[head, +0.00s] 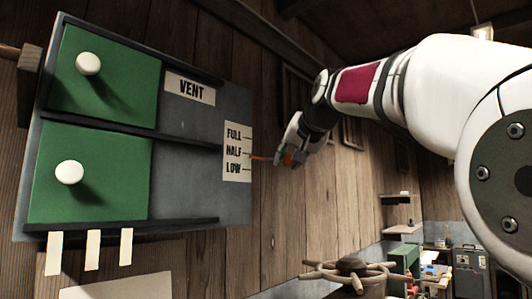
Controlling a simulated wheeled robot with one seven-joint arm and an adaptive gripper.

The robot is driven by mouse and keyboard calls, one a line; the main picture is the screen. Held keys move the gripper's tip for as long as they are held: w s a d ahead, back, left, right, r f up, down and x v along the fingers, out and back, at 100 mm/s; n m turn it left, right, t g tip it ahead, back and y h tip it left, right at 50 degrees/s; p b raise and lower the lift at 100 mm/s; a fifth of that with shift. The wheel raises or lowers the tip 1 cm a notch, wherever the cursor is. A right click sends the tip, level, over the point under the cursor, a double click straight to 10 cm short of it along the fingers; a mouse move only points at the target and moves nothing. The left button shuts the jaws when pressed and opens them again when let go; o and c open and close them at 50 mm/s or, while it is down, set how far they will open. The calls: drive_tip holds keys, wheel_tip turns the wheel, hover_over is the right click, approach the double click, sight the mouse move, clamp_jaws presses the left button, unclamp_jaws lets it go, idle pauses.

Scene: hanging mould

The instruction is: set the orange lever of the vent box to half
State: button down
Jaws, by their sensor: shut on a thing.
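The vent box (185,195) is a grey panel on the wooden wall at the left, with a VENT label (190,88). Its white scale (237,152) reads FULL, HALF and LOW from top to bottom. The orange lever (260,157) sticks out at the right edge of the scale, its thin end near HALF, slightly below the HALF mark. My gripper (287,158) is at the lever's outer end, to the right of the box, and is shut on the lever. The fingers hide part of the lever.
Two green panels with white knobs (88,64) (69,172) fill the box's left side. Pale strips (93,250) hang below it. A cluttered bench (440,270) stands at the far right.

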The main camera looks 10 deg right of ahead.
drive_tip(key=shift+d+r+p, duration=0.2)
drive_tip(key=shift+r+p, duration=0.05)
drive_tip(key=shift+r, duration=0.25)
drive_tip(key=shift+d+r+p, duration=0.15)
drive_tip(key=shift+r+p, duration=0.05)
drive_tip(key=shift+r, duration=0.3)
drive_tip(key=c, duration=1.3)
unclamp_jaws()
drive_tip(key=shift+a+f, duration=0.25)
drive_tip(key=shift+a, duration=0.15)
drive_tip(key=v, duration=1.2)
drive_tip(key=shift+s+d+r, duration=0.15)
drive_tip(key=shift+d+r, duration=0.05)
drive_tip(key=shift+d, duration=0.15)
drive_tip(key=s+f+n+g, duration=0.1)
drive_tip(key=s+f+g, duration=0.1)
drive_tip(key=s+f, duration=0.6)
drive_tip(key=s+a+f+n+g, duration=0.1)
drive_tip(key=s+f, duration=0.8)
drive_tip(key=f, duration=1.3)
drive_tip(key=s+a+f+n+g+h+b, duration=0.1)
drive_tip(key=s+f+g, duration=0.4)
drive_tip(key=f, duration=1.1)
drive_tip(key=s+n, duration=0.1)
drive_tip(key=s, duration=0.2)
drive_tip(key=shift+s, duration=0.15)
